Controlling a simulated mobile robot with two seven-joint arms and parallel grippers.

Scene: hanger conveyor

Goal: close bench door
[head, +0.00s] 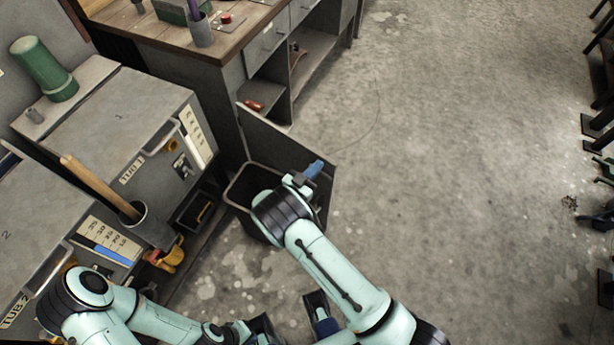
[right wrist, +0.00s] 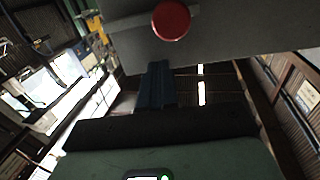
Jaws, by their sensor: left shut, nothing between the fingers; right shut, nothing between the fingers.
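The bench door (head: 275,136) is a grey panel standing open, swung out from the front of the wood-topped bench (head: 155,40). The bench's open compartment (head: 305,62) shows shelf space inside. My right gripper (head: 314,169) is shut and empty at the door's outer end; contact cannot be told. In the right wrist view its blue fingers (right wrist: 156,84) are below a grey panel (right wrist: 225,35) with a round red knob (right wrist: 171,19), probably the door. My left gripper (head: 322,318) is shut and empty, low near the bottom edge, away from the door.
A dark open bin (head: 236,185) stands by the door, partly under my right arm. Tub cabinets (head: 120,120) with a green cylinder (head: 44,68) stand left.

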